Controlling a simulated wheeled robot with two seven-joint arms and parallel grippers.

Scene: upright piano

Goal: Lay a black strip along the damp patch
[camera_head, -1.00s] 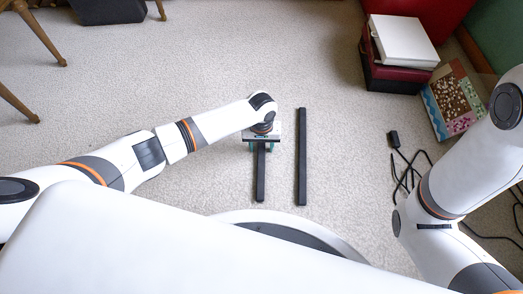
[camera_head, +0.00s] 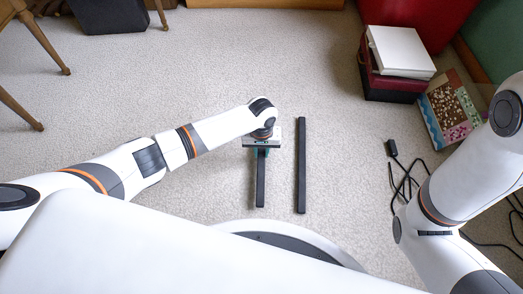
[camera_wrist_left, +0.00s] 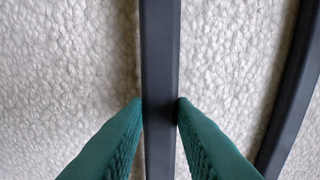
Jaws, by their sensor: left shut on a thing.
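My left gripper (camera_head: 261,152) points down at the carpet and is shut on a black strip (camera_head: 260,185). In the left wrist view its green fingertips (camera_wrist_left: 160,104) press on both sides of this strip (camera_wrist_left: 160,45). The strip is at or close to the carpet; I cannot tell whether it touches. A second, longer black strip (camera_head: 301,170) lies apart to its right, roughly parallel, and shows at the right of the left wrist view (camera_wrist_left: 292,95). I cannot make out the damp patch on the pale carpet. My right gripper is out of view.
Black cables (camera_head: 405,180) lie on the carpet at the right. Behind them are a patterned board (camera_head: 450,108) and a dark red case (camera_head: 392,85) with a white box (camera_head: 400,50) on top. Wooden chair legs (camera_head: 35,40) stand at the upper left. The carpet (camera_head: 220,60) between is clear.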

